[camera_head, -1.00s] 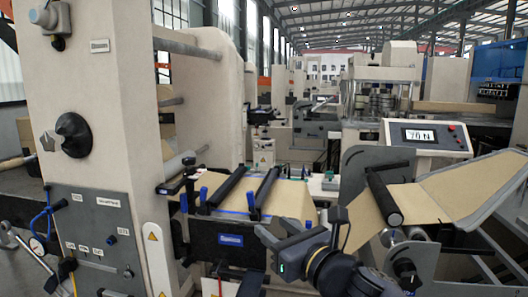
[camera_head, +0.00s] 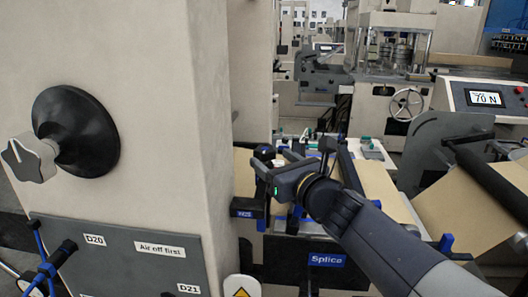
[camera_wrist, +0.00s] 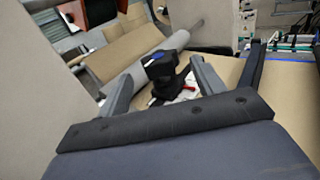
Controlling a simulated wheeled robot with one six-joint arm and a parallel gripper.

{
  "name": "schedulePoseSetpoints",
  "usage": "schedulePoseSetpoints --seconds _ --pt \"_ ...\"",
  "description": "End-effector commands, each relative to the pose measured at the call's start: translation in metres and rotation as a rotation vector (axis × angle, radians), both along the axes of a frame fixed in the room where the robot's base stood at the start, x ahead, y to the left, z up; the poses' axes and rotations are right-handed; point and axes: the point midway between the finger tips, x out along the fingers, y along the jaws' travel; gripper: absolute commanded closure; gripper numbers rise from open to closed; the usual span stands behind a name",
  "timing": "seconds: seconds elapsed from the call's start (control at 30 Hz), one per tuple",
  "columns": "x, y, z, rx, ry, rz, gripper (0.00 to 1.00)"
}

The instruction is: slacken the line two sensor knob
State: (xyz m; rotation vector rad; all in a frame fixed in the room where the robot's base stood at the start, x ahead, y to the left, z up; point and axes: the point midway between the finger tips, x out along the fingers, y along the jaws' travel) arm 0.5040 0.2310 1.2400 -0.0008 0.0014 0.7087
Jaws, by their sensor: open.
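A black sensor knob (camera_head: 264,152) stands at the left edge of the brown paper web, beside the pale column. In the wrist view the dark knob and its body (camera_wrist: 160,66), with a blue mark on top, appear between my fingers. My gripper (camera_head: 268,172) is open, its fingers pointing left toward the knob. In the wrist view my gripper (camera_wrist: 164,82) shows one finger on either side of the knob, with visible gaps. I cannot tell how far the fingertips are from it in depth. No line number is readable on the knob.
The pale column (camera_head: 120,70) stands close on the left, carrying a large black disc (camera_head: 75,130) with a grey lobed knob (camera_head: 32,158). A dark roller (camera_head: 349,168) crosses the web to the right. A display (camera_head: 486,98) reads 70 N. A grey roll (camera_wrist: 150,58) lies beyond the knob.

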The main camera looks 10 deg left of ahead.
Motion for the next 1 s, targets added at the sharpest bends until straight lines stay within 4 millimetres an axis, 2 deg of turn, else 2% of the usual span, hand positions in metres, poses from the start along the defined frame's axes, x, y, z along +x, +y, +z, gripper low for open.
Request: schedulePoseSetpoints --seconds 0.1,0.3,0.73,1.0 --pt "0.016 0.014 0.000 -0.001 0.002 0.002 0.36" --pt "0.034 0.029 0.000 0.000 0.001 0.001 0.36" --pt "0.040 0.034 0.000 -0.001 -0.001 0.000 0.36" --pt "0.040 0.034 0.000 0.000 0.000 0.000 0.56"
